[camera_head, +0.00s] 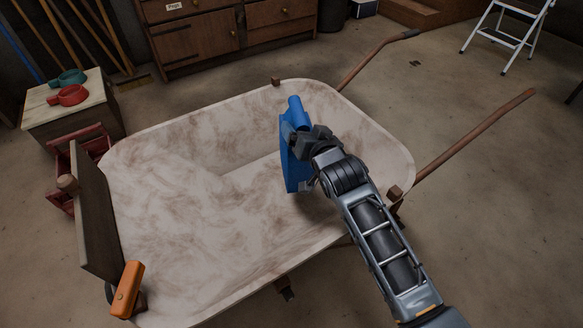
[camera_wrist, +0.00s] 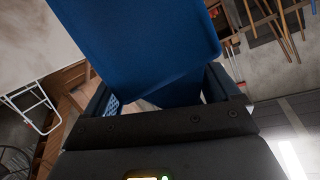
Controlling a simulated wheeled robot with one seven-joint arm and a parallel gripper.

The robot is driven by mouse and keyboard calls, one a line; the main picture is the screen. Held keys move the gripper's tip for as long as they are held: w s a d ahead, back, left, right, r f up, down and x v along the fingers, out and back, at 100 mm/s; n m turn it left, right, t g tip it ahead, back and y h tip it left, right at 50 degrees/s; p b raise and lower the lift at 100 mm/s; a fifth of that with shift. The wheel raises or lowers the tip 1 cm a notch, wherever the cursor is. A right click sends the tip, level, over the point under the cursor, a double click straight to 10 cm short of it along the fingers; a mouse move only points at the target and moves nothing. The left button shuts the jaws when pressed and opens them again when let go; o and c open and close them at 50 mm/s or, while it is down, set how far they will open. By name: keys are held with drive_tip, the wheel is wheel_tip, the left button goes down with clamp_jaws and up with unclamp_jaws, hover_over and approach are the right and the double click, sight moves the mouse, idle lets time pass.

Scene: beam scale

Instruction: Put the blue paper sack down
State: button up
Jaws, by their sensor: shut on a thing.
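The blue paper sack (camera_head: 292,165) is held upright by my gripper (camera_head: 301,143), over the inside of a wheelbarrow. In the wrist view the sack (camera_wrist: 145,45) fills the upper middle, between the two dark fingers of my gripper (camera_wrist: 160,98). My gripper is shut on the sack. The wheelbarrow tray (camera_head: 170,200) is pale with brownish stains and looks empty below the sack. I cannot tell whether the sack's lower edge touches the tray.
The wheelbarrow's handles (camera_head: 478,133) reach out to the right. A wooden board (camera_head: 95,215) and an orange object (camera_head: 128,289) are at its left end. A small table (camera_head: 50,118) with red and teal items is at left. A drawer cabinet (camera_head: 200,45) and step stool (camera_head: 507,35) stand behind.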

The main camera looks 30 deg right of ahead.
drive_tip(key=w+a+f+b, duration=0.2)
drive_tip(key=a+f+b, duration=0.4)
drive_tip(key=a+f, duration=0.4)
drive_tip(key=shift+w+a, duration=0.35)
drive_tip(key=shift+a, duration=0.2)
drive_tip(key=o, duration=1.8)
drive_tip(key=shift+s+f, duration=0.15)
drive_tip(key=shift+f, duration=0.25)
drive_tip(key=v, duration=0.7)
drive_tip(key=shift+s, duration=0.3)
drive_tip(key=shift+r, duration=0.15)
